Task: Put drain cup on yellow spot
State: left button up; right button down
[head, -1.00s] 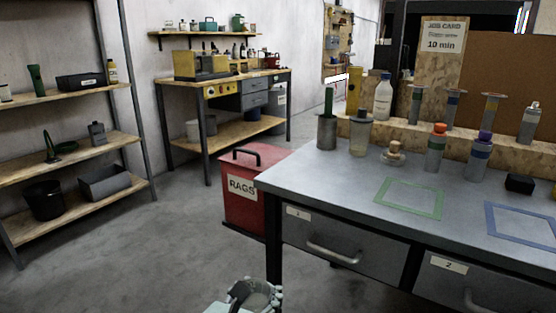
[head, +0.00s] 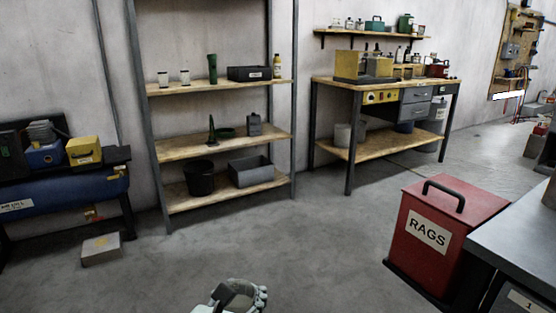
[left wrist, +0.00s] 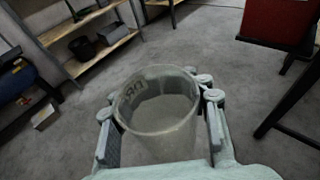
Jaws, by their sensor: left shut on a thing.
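My left gripper (head: 238,300) shows at the bottom edge of the head view. In the left wrist view its fingers (left wrist: 160,127) are closed around a translucent, open-topped cup (left wrist: 162,146) with dark lettering on its wall. The cup looks empty and is held above the floor. My right gripper is not in view. I cannot clearly make out a yellow spot on any surface; a low grey box (head: 101,250) on the floor at the left has a small yellowish mark on top.
A shelf unit (head: 222,147) stands against the wall, with a blue machine (head: 70,190) to its left. A red rags bin (head: 440,235) and a grey workbench (head: 520,235) are at the right. A wooden bench (head: 380,85) stands behind. The floor between is clear.

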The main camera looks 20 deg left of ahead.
aim_at(101, 242)
jog(key=i+j+u, duration=0.2)
jog(key=u, duration=0.2)
jog(key=i+j+u, duration=0.15)
jog(key=u, duration=0.25)
jog(key=i+u, duration=0.45)
jog(key=i+j+u, duration=0.15)
jog(key=i+u, duration=0.15)
jog(key=i, duration=1)
